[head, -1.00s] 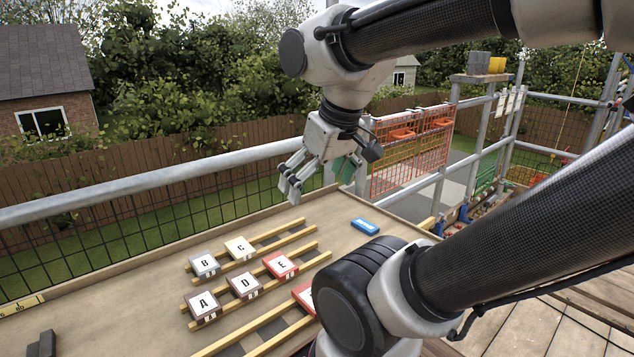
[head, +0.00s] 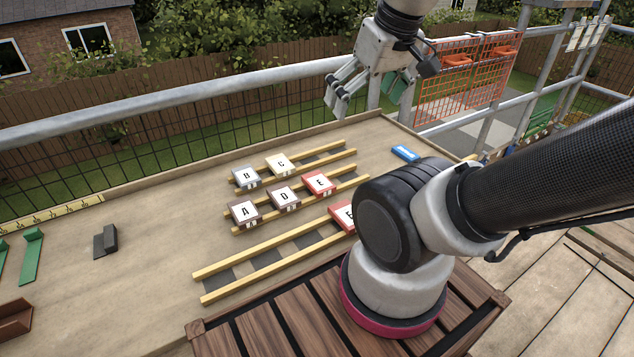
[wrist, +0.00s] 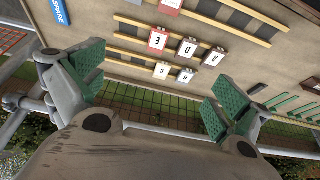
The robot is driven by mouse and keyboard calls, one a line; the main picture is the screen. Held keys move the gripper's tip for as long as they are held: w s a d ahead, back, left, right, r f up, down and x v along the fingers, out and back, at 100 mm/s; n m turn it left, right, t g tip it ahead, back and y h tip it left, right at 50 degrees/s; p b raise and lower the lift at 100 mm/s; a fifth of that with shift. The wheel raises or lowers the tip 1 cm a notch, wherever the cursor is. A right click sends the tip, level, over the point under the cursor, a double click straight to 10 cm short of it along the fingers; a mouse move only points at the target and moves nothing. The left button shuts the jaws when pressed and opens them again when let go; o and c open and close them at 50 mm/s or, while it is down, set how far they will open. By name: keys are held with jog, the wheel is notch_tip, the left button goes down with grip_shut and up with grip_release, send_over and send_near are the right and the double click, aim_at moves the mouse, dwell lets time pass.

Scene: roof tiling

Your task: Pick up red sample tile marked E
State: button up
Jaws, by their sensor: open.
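The red tile marked E (head: 319,183) lies at the right end of a row on wooden rails, beside tiles D (head: 284,197) and A (head: 244,213). In the wrist view the E tile (wrist: 158,40) shows beyond my fingers, near the middle. My gripper (head: 340,103) is open and empty, above the table's far edge, behind and above the tiles. In the wrist view its green finger pads (wrist: 155,92) are wide apart, with nothing between them.
Tiles B (head: 246,176) and C (head: 280,164) lie on the rear rails. Another red tile (head: 342,215), partly hidden by my arm, lies on the front rails. A blue block (head: 405,153) is at right, a dark block (head: 106,241) at left. A metal railing (head: 190,100) runs behind the table.

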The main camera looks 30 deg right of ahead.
dwell(0.3)
jog(key=m+g+y, duration=0.4)
jog(key=m+y, duration=0.1)
jog(key=m, duration=1.3)
send_near(320, 180)
jog(key=f, duration=0.2)
jog(key=shift+h, duration=0.3)
jog(key=x, duration=0.2)
jog(key=a+x, duration=0.1)
jog(key=x, duration=0.3)
jog(key=shift+a+f, duration=0.1)
jog(key=shift+a, duration=0.2)
jog(key=c, duration=1.1)
